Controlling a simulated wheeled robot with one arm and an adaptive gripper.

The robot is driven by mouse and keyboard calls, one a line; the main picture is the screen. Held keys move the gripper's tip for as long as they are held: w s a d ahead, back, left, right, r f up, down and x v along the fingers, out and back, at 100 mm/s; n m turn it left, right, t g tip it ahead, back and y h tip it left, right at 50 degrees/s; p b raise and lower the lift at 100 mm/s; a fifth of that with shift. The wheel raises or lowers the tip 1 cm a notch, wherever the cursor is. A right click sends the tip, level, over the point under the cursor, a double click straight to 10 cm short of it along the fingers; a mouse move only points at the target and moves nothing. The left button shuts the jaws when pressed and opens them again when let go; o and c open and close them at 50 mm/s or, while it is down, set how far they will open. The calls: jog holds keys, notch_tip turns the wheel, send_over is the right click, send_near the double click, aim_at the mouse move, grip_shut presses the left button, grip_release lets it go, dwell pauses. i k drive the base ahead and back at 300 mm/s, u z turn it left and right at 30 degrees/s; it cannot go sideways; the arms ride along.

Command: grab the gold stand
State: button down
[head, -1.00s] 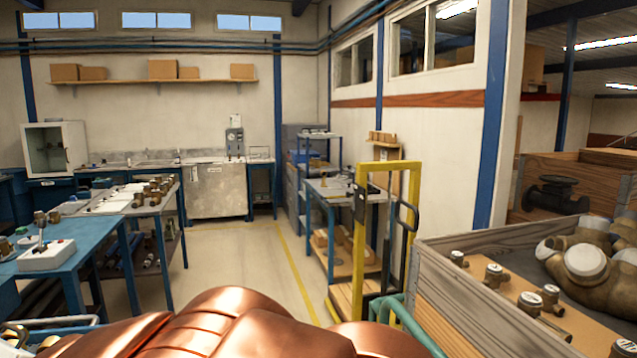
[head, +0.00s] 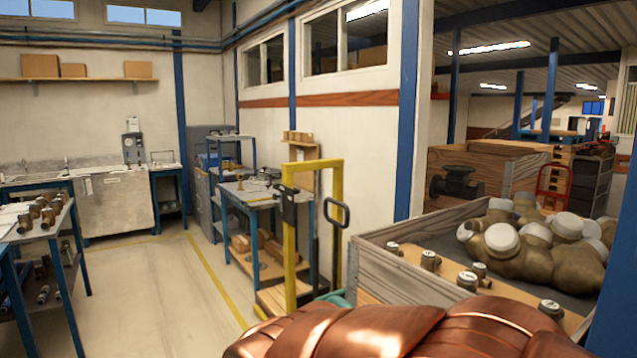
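I cannot make out anything that is clearly a gold stand in the head view. The nearest in colour is a tall yellow frame (head: 290,245), upright on the floor near the middle, with a black handle on its side; I cannot tell if it is the stand. My gripper is not in view.
A wooden crate (head: 385,290) with bronze meter bodies (head: 535,240) stands at the right. A blue-legged bench (head: 252,197) is behind the yellow frame. Another bench with brass parts (head: 40,215) is at the left. Open floor (head: 150,290) lies between, with a yellow line.

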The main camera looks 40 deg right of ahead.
aim_at(240, 177)
jog(key=z, duration=0.7)
jog(key=i, duration=1.45)
jog(key=u, duration=0.45)
jog(key=i, duration=3.4)
jog(key=z, duration=0.45)
jog(key=i, duration=1.7)
jog(key=z, duration=0.6)
jog(key=i, duration=1.35)
jog(key=z, duration=0.1)
